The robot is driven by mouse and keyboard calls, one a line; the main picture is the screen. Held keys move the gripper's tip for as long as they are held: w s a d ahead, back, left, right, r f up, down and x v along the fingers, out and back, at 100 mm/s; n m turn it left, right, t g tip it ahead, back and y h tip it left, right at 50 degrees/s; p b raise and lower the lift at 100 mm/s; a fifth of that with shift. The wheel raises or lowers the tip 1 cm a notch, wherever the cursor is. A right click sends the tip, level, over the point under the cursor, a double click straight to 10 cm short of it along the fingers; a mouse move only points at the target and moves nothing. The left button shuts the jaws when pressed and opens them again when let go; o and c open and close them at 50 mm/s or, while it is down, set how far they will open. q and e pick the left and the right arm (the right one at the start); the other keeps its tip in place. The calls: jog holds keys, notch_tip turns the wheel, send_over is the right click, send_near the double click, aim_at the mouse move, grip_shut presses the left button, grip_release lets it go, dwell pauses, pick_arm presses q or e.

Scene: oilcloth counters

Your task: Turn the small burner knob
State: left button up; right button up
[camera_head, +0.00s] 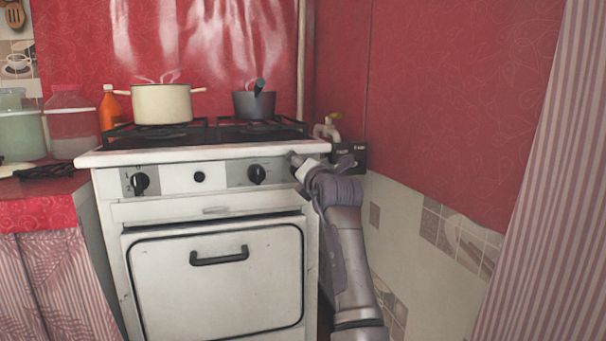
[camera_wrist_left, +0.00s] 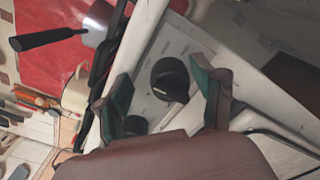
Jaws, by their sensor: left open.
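The white stove's front panel (camera_head: 225,175) carries several black knobs: a left knob (camera_head: 140,183), a small round knob (camera_head: 199,177) and a right knob (camera_head: 257,174). My left gripper (camera_head: 296,162) is at the panel's right end and hides what is behind it. In the left wrist view, the gripper (camera_wrist_left: 160,76) is open, with a finger on each side of a round black knob (camera_wrist_left: 170,78). I cannot tell whether the fingers touch it. Another dark knob (camera_wrist_left: 133,125) is partly hidden near the left finger. No label shows which knob is the small burner's.
A cream pot (camera_head: 161,105) and a dark saucepan (camera_head: 254,105) stand on the burner grates. The oven door handle (camera_head: 219,257) juts out below. A yellowish pipe valve (camera_head: 328,128) and the wall stand close on the right.

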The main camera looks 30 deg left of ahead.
pick_arm(q)
notch_tip(320, 180, up, 9)
jog(key=shift+f, duration=0.2)
dwell(0.3)
